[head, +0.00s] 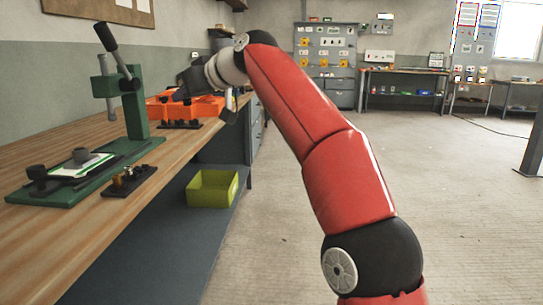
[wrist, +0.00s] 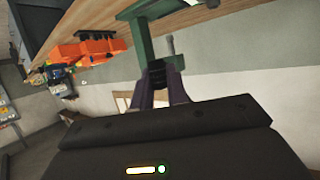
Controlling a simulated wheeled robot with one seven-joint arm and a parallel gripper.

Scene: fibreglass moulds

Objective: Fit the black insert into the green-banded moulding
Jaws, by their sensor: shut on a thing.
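The moulding (head: 98,160), white with a green band, lies on the green base of the press at the left of the bench in the head view. A dark round piece stands on or over it; I cannot tell which. My gripper (wrist: 162,84) is shut on a small black piece, the black insert (wrist: 157,68), held between its fingertips in the wrist view. In the head view my gripper (head: 188,78) is a dark shape above the orange bin, right of the press and well away from the moulding. Its fingertips and the insert are not clear there.
The green press (head: 135,100) with its black-knobbed lever rises from the wooden bench (head: 45,218). A black holder with brass parts (head: 126,180) sits before it. The orange bin (head: 212,108) and a dark rack (head: 180,124) are farther back. A yellow-green bin (head: 212,188) is on the lower shelf.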

